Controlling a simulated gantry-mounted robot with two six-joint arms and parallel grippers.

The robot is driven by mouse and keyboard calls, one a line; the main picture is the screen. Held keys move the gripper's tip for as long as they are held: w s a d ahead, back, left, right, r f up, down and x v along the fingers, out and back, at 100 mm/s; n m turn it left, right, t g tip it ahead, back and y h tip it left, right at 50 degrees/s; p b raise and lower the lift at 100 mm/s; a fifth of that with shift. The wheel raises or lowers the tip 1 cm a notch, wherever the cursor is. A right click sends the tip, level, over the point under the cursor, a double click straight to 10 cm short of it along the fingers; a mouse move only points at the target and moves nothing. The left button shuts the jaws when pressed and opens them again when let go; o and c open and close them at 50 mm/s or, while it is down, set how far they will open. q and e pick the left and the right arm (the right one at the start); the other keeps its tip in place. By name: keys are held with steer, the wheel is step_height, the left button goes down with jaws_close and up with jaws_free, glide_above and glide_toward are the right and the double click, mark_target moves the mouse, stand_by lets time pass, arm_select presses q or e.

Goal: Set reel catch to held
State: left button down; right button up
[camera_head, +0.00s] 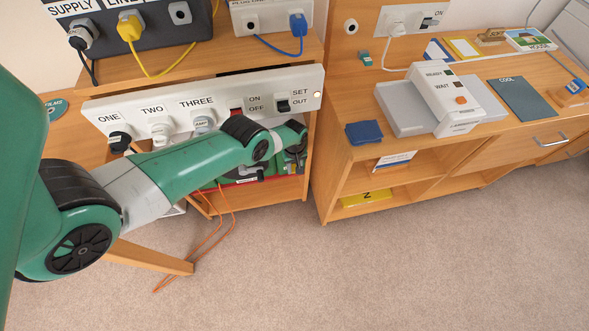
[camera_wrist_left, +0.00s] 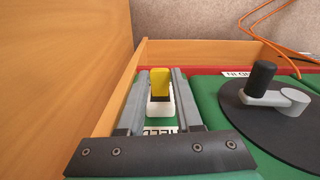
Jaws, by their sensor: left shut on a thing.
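The reel catch (camera_wrist_left: 160,82) shows in the left wrist view as a yellow lever in a white base on a green panel. My left gripper (camera_wrist_left: 162,72) has its two grey fingers on either side of the catch and is shut on it. A label beside the catch is partly covered by the gripper and I cannot read it surely. The reel (camera_wrist_left: 290,112) is a dark disc with a grey crank and black knob, right of the catch. In the head view my left gripper (camera_head: 295,155) reaches into the low shelf bay, and the catch is hidden there. My right gripper is not in view.
A wooden wall (camera_wrist_left: 60,70) stands close left of the fingers. In the head view a white socket strip (camera_head: 265,85) with switches sits just above my left wrist. Orange cord (camera_head: 208,240) trails onto the carpet. A desk (camera_head: 335,130) stands to the right.

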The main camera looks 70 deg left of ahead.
arm_select(q)
steer(key=c, duration=0.6)
jaws_free()
